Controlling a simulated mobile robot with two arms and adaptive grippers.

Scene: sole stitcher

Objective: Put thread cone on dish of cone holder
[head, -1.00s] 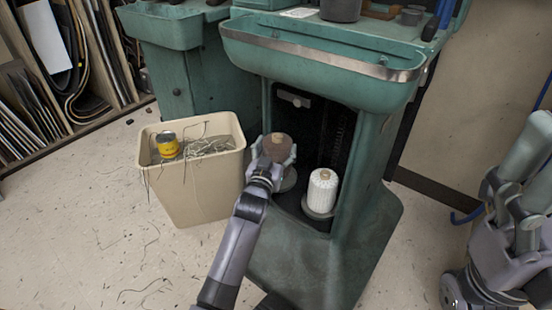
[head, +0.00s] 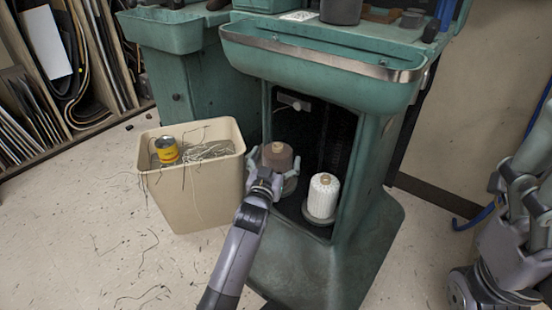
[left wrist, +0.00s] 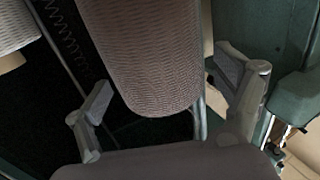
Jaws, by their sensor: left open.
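A brown thread cone (head: 278,156) stands upright in the open bay of the green machine, at its left side. It appears to rest on the left dish (head: 291,186) of the cone holder, though my gripper partly hides its base. My left gripper (head: 273,172) is open just in front of the cone, its fingers spread to either side. In the left wrist view the brown cone (left wrist: 145,50) fills the space between the parted fingers, with gaps visible. My right gripper (head: 522,205) is at the right edge, away from the machine; its jaw state is unclear.
A white thread cone (head: 322,197) stands on the dish to the right, close by. A beige bin (head: 195,195) with thread scraps and a yellow can (head: 167,150) stands left of the bay. A green tray (head: 320,68) overhangs the bay.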

